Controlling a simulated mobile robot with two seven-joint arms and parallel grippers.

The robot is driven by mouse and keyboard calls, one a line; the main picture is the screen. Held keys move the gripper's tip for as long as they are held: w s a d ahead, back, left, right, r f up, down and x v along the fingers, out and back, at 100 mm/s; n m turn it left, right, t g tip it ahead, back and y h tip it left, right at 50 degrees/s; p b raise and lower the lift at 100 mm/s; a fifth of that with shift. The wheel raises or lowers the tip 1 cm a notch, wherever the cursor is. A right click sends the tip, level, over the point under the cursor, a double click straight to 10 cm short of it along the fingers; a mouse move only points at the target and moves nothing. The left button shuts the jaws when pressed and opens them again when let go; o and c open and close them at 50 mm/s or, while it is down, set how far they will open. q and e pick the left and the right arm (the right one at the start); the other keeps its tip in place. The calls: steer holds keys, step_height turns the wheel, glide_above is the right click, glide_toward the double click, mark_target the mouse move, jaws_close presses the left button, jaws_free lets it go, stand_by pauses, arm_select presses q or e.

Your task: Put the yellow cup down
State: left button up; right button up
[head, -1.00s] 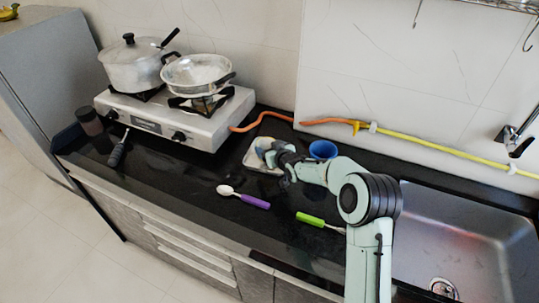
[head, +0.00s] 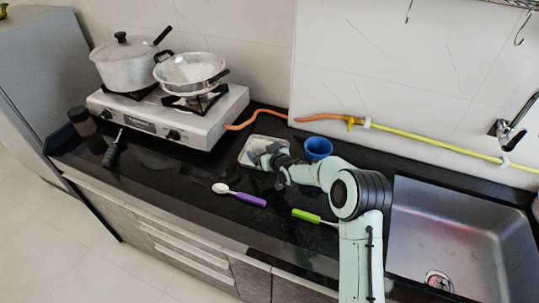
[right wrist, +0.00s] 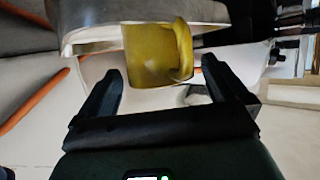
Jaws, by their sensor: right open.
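The yellow cup (right wrist: 150,55) shows in the right wrist view, with its handle on the right side. It lies just beyond and between the fingertips of my right gripper (right wrist: 162,80), with visible gaps beside it. The fingers are spread and hold nothing. In the head view my right gripper (head: 262,157) is over the front part of a pale tray (head: 247,154) on the black counter. I cannot make out the yellow cup there; the gripper may hide it. My left gripper is not in view.
A blue cup (head: 318,148) stands right of the tray. A purple-handled spoon (head: 240,195) and a green-handled utensil (head: 308,216) lie in front. A stove (head: 165,120) with two pans is left, an orange hose (head: 268,114) behind, a sink (head: 460,235) right.

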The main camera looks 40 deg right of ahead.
steer(key=b+v, duration=0.1)
steer(key=v, duration=1.1)
